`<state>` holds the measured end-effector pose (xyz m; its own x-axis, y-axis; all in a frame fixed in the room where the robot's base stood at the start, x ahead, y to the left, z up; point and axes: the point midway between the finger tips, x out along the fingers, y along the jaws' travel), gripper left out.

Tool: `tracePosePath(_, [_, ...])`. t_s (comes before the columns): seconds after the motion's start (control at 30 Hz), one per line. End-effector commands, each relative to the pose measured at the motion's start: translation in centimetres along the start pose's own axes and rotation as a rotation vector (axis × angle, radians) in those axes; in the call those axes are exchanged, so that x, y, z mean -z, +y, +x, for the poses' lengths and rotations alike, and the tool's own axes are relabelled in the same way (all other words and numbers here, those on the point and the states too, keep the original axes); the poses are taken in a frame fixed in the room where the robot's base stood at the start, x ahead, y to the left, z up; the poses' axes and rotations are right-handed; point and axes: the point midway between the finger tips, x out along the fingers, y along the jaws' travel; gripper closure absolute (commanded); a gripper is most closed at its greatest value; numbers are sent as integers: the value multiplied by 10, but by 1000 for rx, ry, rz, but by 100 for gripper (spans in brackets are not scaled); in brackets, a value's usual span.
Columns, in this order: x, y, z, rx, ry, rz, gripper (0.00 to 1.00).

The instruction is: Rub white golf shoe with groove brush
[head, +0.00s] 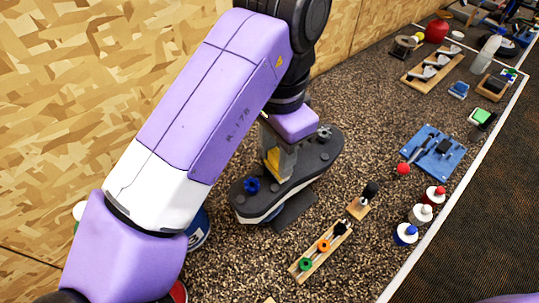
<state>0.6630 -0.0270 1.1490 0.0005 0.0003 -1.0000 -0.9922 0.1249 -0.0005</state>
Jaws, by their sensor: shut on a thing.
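The golf shoe (309,158) lies sole up in the middle of the head view. Its sole is dark grey, with a thin white edge low on its side. A blue cleat (251,185) sits at its near left end and a grey cleat (324,132) at its far right end. My gripper (280,168) points down over the middle of the sole, shut on a small yellow piece, which looks like part of the groove brush (272,160). The rest of the brush is hidden by the fingers. I cannot tell whether it touches the sole.
A wooden rack (328,249) with green, orange and black knobs lies in front. A wooden block with a black knob (370,190), several capped bottles (405,235) and a blue tray (436,160) stand to the right. A wooden wall (60,90) is at the left.

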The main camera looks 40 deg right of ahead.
Motion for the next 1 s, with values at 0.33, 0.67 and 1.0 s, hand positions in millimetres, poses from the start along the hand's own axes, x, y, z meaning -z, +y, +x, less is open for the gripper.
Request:
tracePosePath(0.33, [16,-2,-1,-2,1,3,100])
tracePosePath(0.67, [34,-4,0,-1,1,-1,100])
tracePosePath(1.0, [20,-2,2,-3,-2,-5,100])
